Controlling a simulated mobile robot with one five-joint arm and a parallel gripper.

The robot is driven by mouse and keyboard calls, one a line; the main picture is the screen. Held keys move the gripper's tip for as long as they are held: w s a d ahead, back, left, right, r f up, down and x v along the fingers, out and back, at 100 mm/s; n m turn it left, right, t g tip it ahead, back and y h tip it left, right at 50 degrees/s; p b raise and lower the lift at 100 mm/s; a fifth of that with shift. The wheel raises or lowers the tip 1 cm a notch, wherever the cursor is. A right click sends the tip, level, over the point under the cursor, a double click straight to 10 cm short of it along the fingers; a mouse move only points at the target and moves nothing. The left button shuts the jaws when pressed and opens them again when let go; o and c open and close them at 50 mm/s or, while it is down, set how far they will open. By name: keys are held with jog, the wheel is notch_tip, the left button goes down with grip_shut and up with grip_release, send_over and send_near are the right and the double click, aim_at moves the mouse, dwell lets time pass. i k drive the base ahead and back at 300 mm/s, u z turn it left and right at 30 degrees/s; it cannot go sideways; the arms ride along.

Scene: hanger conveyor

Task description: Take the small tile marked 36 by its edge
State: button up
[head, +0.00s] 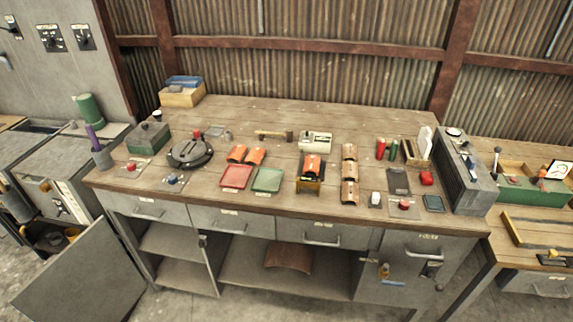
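Several curved tiles lie on the wooden workbench (215,119); no mark 36 can be read on any of them. Two small orange tiles, a left one (238,153) and a right one (256,156), lie side by side behind the red and green trays. Another orange tile (312,162) sits on a small yellow-and-dark stand (309,186). Brown tiles with pale bands stand in a column to its right, including a middle one (349,170) and a front one (349,192). My gripper is not in view.
A red tray (236,177) and a green tray (268,180) are near the front edge. A dark round turntable (190,154) is at left. A large grey box (465,172) stands at right. A larger brown tile (288,258) lies on the lower shelf. A cabinet door (85,283) hangs open.

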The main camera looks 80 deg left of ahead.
aim_at(312, 162)
jog(key=u, duration=3.5)
jog(key=i, duration=0.9)
